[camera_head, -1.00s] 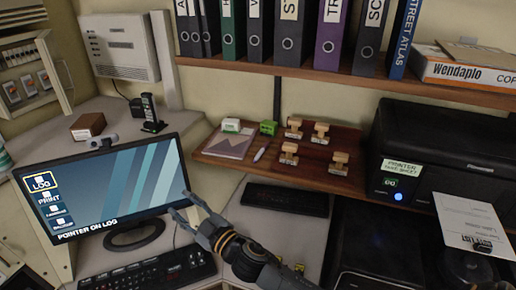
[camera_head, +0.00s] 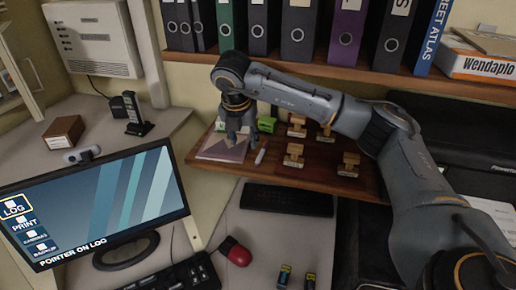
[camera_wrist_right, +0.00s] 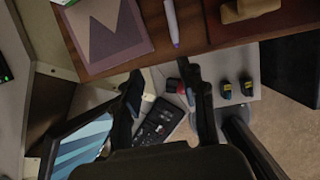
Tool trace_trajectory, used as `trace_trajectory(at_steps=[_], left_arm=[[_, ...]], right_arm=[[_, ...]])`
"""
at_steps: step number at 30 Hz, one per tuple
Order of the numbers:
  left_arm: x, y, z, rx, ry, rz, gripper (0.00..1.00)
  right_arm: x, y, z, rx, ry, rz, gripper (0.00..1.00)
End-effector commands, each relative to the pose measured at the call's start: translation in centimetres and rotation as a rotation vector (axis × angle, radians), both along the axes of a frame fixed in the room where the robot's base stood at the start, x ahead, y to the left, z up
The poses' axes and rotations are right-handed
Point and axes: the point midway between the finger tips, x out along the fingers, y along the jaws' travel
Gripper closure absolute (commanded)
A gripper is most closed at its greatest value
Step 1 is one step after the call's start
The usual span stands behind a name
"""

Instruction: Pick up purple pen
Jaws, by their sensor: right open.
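The pen (camera_head: 261,155) lies on the brown wooden shelf, just right of a mauve card. In the right wrist view it is a slim pale lilac pen (camera_wrist_right: 172,24) near the top edge, its upper part cut off. My right gripper (camera_head: 240,146) points down over the card, its fingers just left of the pen. The fingers are open and empty, and they also show in the right wrist view (camera_wrist_right: 162,82), below the pen in the picture and apart from it. My left gripper is not in view.
The mauve card (camera_head: 222,150) is beside the pen. Several wooden stamps (camera_head: 294,155) stand to its right, and a green box (camera_head: 226,127) is behind. Binders (camera_head: 299,35) fill the upper shelf above my arm. The monitor (camera_head: 100,205) stands lower left.

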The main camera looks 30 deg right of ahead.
Motion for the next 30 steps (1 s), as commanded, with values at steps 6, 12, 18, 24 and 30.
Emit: trace_trajectory(at_steps=[6, 12, 18, 24, 30], left_arm=[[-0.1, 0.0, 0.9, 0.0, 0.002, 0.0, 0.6], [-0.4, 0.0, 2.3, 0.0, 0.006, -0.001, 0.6], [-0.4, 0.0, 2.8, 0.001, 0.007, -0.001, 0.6], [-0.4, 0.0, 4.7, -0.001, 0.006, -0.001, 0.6], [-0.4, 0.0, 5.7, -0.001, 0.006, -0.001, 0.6]], right_arm=[[0.0, -2.8, 0.2, -0.067, -0.004, -0.074, 0.59], [0.8, -3.8, -3.1, -0.065, -0.004, -0.07, 0.59], [1.3, -4.3, -4.8, -0.064, -0.007, -0.067, 0.59], [1.6, -5.7, -6.3, -0.064, -0.002, -0.069, 0.59], [2.3, -6.8, -8.9, -0.063, -0.004, -0.067, 0.59]])
